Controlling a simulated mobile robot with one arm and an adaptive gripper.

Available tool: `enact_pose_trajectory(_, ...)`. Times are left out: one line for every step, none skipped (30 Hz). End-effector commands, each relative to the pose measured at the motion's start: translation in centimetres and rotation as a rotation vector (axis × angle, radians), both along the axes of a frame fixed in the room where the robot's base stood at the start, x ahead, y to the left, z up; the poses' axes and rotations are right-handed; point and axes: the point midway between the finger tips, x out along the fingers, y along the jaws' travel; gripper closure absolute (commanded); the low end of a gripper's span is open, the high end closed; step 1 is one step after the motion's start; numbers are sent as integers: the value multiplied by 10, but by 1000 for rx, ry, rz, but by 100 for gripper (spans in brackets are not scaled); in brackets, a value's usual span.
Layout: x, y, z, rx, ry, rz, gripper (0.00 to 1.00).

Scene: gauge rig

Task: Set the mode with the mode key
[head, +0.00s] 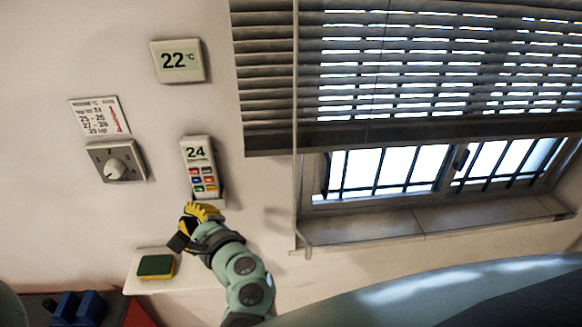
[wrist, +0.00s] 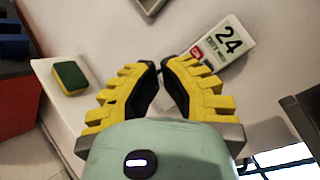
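The controller (head: 197,166) is a white handset on the wall with a display reading 24 and rows of small coloured keys (head: 203,180). Which one is the mode key is too small to tell. My gripper (head: 197,208) is just below the controller's lower end, its yellow fingers drawn together and holding nothing. In the wrist view the fingertips (wrist: 160,66) nearly meet. There the controller (wrist: 225,45) lies beyond the right finger, which hides most of its keys; a red key (wrist: 196,53) shows at the finger's edge.
A dial (head: 115,165) is on the wall left of the controller, under a printed temperature chart (head: 99,117). A thermometer display (head: 177,61) above reads 22 °C. A sponge (head: 156,267) lies on a white ledge (head: 140,288) lower left. A window sill (head: 440,222) juts out right.

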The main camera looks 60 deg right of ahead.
Motion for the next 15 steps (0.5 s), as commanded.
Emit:
enact_pose_trajectory(-2,0,1,3,-6,-1,100)
enact_pose_trajectory(-2,0,1,4,-9,1,100)
enact_pose_trajectory(-2,0,2,4,-10,3,100)
enact_pose_trajectory(-2,0,2,5,-11,3,100)
enact_pose_trajectory(-2,0,2,5,-11,3,100)
enact_pose_trajectory(-2,0,2,5,-10,2,100)
enact_pose_trajectory(-2,0,2,4,-10,3,100)
enact_pose_trajectory(-2,0,2,4,-10,3,100)
enact_pose_trajectory(-2,0,2,4,-10,3,100)
enact_pose_trajectory(-2,0,2,4,-9,2,100)
enact_pose_trajectory(-2,0,2,3,-9,2,100)
enact_pose_trajectory(-2,0,2,3,-9,2,100)
enact_pose_trajectory(-1,-1,2,3,-9,3,100)
enact_pose_trajectory(-1,-1,2,2,-9,3,100)
enact_pose_trajectory(1,-3,2,2,-9,5,100)
